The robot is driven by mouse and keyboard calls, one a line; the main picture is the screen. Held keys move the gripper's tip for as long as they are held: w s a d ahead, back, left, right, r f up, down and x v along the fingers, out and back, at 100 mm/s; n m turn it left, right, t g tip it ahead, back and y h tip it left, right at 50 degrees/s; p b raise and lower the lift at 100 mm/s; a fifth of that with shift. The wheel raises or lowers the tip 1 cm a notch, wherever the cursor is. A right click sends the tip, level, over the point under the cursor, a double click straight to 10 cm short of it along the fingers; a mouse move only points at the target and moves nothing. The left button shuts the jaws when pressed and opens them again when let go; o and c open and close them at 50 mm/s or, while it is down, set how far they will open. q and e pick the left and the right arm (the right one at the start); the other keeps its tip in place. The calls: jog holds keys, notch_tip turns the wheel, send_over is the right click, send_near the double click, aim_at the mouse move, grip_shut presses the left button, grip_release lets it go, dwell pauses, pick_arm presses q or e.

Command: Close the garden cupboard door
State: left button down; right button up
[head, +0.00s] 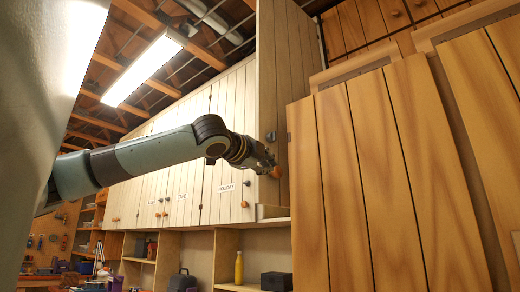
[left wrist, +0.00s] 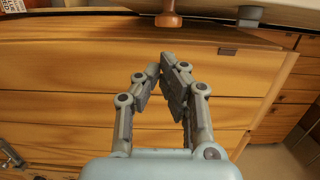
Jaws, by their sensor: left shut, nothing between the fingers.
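A tall planked cupboard door (head: 287,75) stands swung open from the row of wall cupboards, edge-on to the head view. I take it for the garden cupboard door; no label shows on it. A round wooden knob (head: 276,172) sits near its lower edge. My left gripper (head: 268,163) is right beside this knob, shut and empty. In the left wrist view the shut fingers (left wrist: 165,68) point at a planked wooden face, with a knob (left wrist: 168,19) just beyond the tips. Whether the fingers touch the door cannot be told. My right gripper is not in view.
Pale shut cupboards (head: 230,120) with labels such as HOLIDAY run left of the door. Below are open shelves with a yellow bottle (head: 239,267) and a dark box (head: 276,281). Large warm-brown wooden panels (head: 390,180) fill the right foreground, close to the gripper.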

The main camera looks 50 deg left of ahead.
aim_at(272, 175)
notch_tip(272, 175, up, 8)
jog(key=p, duration=0.7)
pick_arm(q)
jog(key=w+a+b, duration=0.4)
jog(key=a, duration=0.1)
jog(key=shift+a, duration=0.35)
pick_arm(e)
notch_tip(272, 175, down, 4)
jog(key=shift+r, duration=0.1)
